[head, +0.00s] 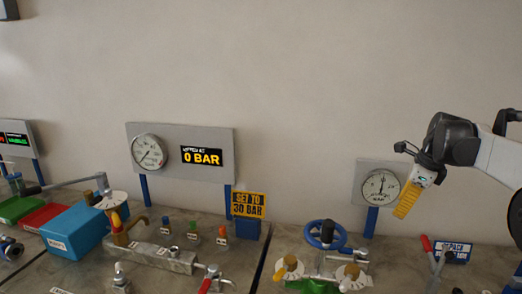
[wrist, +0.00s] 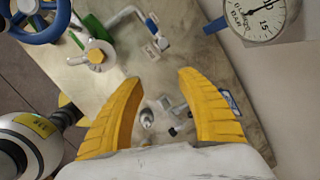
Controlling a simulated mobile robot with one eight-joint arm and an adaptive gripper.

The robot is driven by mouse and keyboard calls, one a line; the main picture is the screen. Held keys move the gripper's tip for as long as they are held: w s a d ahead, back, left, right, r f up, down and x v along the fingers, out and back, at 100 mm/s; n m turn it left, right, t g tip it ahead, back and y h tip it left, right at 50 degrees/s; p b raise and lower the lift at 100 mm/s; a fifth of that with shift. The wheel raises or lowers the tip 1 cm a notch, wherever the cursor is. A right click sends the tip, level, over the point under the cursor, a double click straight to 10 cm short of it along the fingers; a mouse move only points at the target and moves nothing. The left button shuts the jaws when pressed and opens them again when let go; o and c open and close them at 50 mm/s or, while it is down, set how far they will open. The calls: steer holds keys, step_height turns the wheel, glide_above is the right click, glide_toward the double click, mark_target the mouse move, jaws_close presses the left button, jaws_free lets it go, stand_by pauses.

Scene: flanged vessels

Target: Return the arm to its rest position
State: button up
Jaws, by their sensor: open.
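My gripper (head: 404,208) hangs at the right of the head view, in front of the right-hand gauge, with its yellow fingers pointing down. In the wrist view my gripper (wrist: 160,79) has its two yellow fingers spread apart with nothing between them. Below it are the bench top and small metal fittings (wrist: 147,118). My white and black arm (head: 462,142) reaches in from the right edge, well above the bench.
A round gauge (head: 380,188) on a grey panel and a blue handwheel (head: 325,235) stand near my gripper. The wall above is bare.

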steer(key=s+a+f+n+t+b, duration=0.1)
steer(key=s+a+n+t+b, duration=0.1)
steer(key=s+a+n, duration=1.2)
steer(key=s+a+f+n+t+b, duration=0.1)
steer(key=s+a+f+n, duration=0.9)
steer(key=s+f+n, duration=0.1)
steer(key=shift+s+a+n+t+h+b, duration=0.35)
steer(key=shift+s+n+t+h+b, duration=0.05)
steer(key=shift+s+n, duration=0.15)
